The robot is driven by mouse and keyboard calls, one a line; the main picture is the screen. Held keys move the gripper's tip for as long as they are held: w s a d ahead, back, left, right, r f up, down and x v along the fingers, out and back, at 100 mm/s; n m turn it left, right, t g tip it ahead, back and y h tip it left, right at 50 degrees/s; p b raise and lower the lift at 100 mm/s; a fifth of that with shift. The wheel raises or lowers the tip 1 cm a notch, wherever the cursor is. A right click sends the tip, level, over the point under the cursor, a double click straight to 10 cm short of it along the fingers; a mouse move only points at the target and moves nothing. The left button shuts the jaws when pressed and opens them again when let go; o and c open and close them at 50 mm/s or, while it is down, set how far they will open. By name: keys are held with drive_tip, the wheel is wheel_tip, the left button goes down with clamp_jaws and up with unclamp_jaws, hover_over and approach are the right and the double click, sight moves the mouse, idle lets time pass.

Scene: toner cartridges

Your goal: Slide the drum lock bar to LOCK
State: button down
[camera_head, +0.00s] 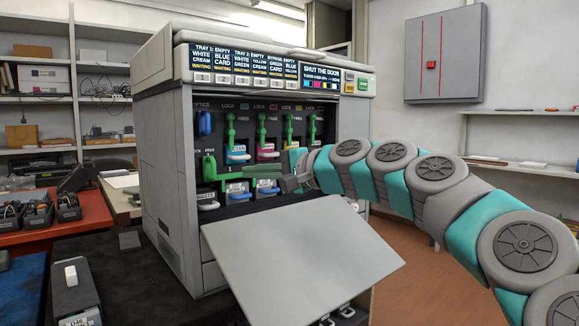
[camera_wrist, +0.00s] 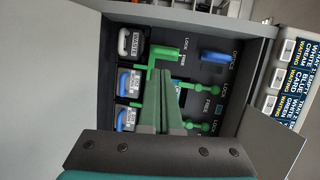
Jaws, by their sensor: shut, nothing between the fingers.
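The green drum lock bar (camera_head: 235,173) runs across the inside of the open printer (camera_head: 160,170). Its upright green handle (camera_head: 208,166) stands at the left end, beneath the FREE label. The bar (camera_wrist: 152,68) also shows in the wrist view, turned on its side, with LOCK and FREE labels beside its handle. My gripper (camera_head: 287,184) is in front of the opening, right of the handle. In the wrist view my gripper (camera_wrist: 163,92) has its fingers together and empty. The fingers cover part of the bar, and contact cannot be told.
Several green levers (camera_head: 263,130) stand above the bar, with a blue lever (camera_head: 204,123) at upper left. Waste and drum units with pull handles (camera_head: 207,200) sit below. The lowered grey door (camera_head: 300,250) slopes out in front. A red table (camera_head: 60,225) stands left.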

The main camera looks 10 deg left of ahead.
drive_tip(key=shift+m, duration=0.3)
drive_tip(key=shift+w+d+r+p+x, duration=0.1)
drive_tip(key=shift+w+p+x, duration=0.25)
drive_tip(key=shift+x, duration=1.35)
drive_tip(key=shift+w+d+r+p+x, duration=0.15)
drive_tip(key=shift+w+p+x, duration=0.15)
drive_tip(key=shift+x, duration=1.4)
drive_tip(key=shift+w+d+r+p+x, duration=0.1)
drive_tip(key=shift+w+p+x, duration=0.25)
drive_tip(key=shift+x, duration=1.35)
drive_tip(key=shift+s+a, duration=0.1)
drive_tip(key=shift+s, duration=0.1)
drive_tip(key=shift+s+a, duration=0.3)
drive_tip(key=shift+s, duration=0.05)
drive_tip(key=shift+s+a, duration=0.4)
drive_tip(key=shift+s, duration=0.1)
drive_tip(key=b, duration=0.1)
approach(215, 170)
drive_tip(key=a, duration=0.1)
drive_tip(key=a+f, duration=0.1)
drive_tip(key=shift+w+a+f, duration=0.1)
drive_tip(key=shift+a, duration=0.2)
